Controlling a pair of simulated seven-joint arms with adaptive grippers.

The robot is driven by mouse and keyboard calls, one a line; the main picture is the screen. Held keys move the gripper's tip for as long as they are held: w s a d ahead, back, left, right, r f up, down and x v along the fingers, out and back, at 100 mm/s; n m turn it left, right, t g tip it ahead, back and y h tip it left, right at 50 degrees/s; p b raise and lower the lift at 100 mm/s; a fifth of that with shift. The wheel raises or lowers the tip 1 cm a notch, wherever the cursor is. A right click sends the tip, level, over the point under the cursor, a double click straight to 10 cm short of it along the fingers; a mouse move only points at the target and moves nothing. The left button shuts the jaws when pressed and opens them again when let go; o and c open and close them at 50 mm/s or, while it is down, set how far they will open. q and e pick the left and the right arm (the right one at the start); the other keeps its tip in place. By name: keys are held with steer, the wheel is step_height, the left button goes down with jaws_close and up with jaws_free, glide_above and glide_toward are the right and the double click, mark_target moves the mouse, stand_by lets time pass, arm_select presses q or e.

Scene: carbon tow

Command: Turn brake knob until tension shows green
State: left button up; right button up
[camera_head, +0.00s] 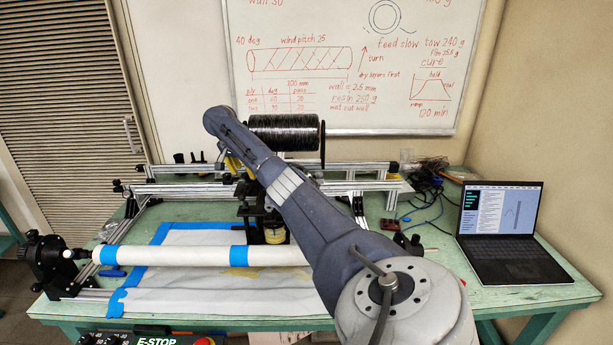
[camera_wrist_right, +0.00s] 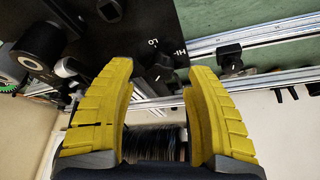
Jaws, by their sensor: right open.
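In the right wrist view, a small black knob (camera_wrist_right: 157,76) sits on a dark plate (camera_wrist_right: 130,28) marked LO and HI. My right gripper (camera_wrist_right: 160,70) has yellow ribbed fingers, spread open on either side of the knob, with gaps showing; I see no contact. In the head view my right arm reaches to the back of the bench, and only a bit of yellow finger (camera_head: 232,165) shows beside it. The knob is hidden there. A green-edged round part (camera_wrist_right: 9,72) is cut off at the wrist view's left edge; I cannot tell whether it shows tension. My left gripper is out of view.
A black tow spool (camera_head: 284,132) stands above the aluminium rails (camera_head: 175,188). A white mandrel (camera_head: 190,255) with blue tape runs across the front of the green bench (camera_head: 535,293). A laptop (camera_head: 499,225) and loose cables (camera_head: 432,190) are at right.

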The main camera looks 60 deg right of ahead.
steer(key=shift+v, duration=2.2)
steer(key=s+d+r, duration=0.2)
steer(key=s+d, duration=0.2)
steer(key=d, duration=0.1)
steer(key=shift+s+d+r, duration=0.15)
steer(key=shift+s, duration=0.05)
steer(key=s+a+r+n+t+y, duration=0.1)
steer(key=a+r+n+t+y, duration=0.1)
steer(key=r+n, duration=0.35)
steer(key=s+a+r+n+t+y, duration=0.1)
steer(key=a+r+n+t, duration=0.15)
steer(key=n, duration=0.65)
steer(key=shift+g, duration=0.25)
steer(key=x, duration=1.7)
steer(key=shift+a, duration=0.25)
